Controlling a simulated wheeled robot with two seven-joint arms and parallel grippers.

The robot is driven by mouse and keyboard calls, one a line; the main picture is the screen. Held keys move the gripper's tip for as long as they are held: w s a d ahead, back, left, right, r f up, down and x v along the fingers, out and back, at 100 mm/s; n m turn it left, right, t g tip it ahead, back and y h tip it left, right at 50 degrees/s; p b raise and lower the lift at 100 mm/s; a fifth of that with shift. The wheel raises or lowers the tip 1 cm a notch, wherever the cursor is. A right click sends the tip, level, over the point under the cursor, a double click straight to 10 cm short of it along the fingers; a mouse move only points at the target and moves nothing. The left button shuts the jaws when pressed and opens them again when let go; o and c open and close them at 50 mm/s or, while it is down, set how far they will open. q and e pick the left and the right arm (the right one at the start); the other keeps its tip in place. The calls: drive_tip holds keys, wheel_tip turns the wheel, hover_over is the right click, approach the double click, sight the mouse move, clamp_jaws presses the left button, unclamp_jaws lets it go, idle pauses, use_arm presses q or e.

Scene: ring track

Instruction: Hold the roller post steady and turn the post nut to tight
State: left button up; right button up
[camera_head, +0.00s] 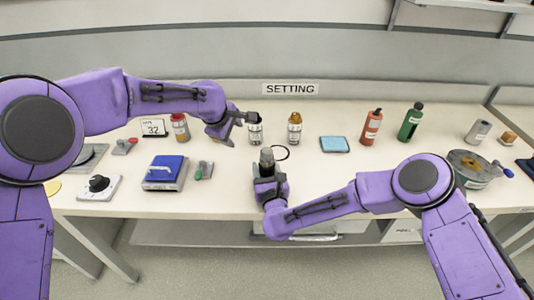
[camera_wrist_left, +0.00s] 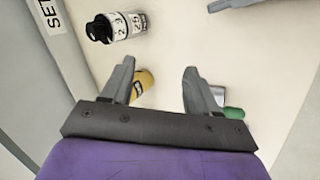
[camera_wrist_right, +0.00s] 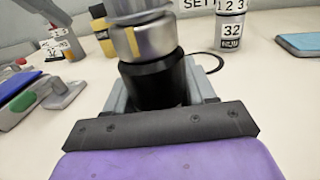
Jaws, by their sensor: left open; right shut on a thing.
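The roller post (camera_head: 267,158) stands near the table's front edge. In the right wrist view it has a black lower body (camera_wrist_right: 153,85) and a silver collar (camera_wrist_right: 143,42) with a yellow mark, seemingly the post nut. Its top runs out of that view. My right gripper (camera_head: 268,180) is shut around the black body, below the collar; the post looks upright. My left gripper (camera_head: 238,122) is open and empty, up and left of the post, near a dark-capped bottle (camera_head: 255,131).
A blue-topped block (camera_head: 165,171) and a small lever clamp (camera_head: 204,171) are at left. The table between post and pad is mostly clear.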

use_arm(q)
wheel_tip(320, 180, down, 3)
drive_tip(key=w+a+m+t, duration=0.1)
drive_tip(key=a+m+t, duration=0.15)
drive_tip(key=m, duration=0.25)
drive_tip(key=m+t+h, duration=0.3)
drive_tip(key=m+h, duration=0.8)
drive_tip(key=m, duration=0.7)
approach(262, 155)
drive_tip(key=shift+t, duration=0.25)
drive_tip(key=x, duration=1.1)
drive_tip(key=shift+w+d, duration=0.15)
drive_tip(key=shift+d, duration=0.25)
drive_tip(key=c, duration=1)
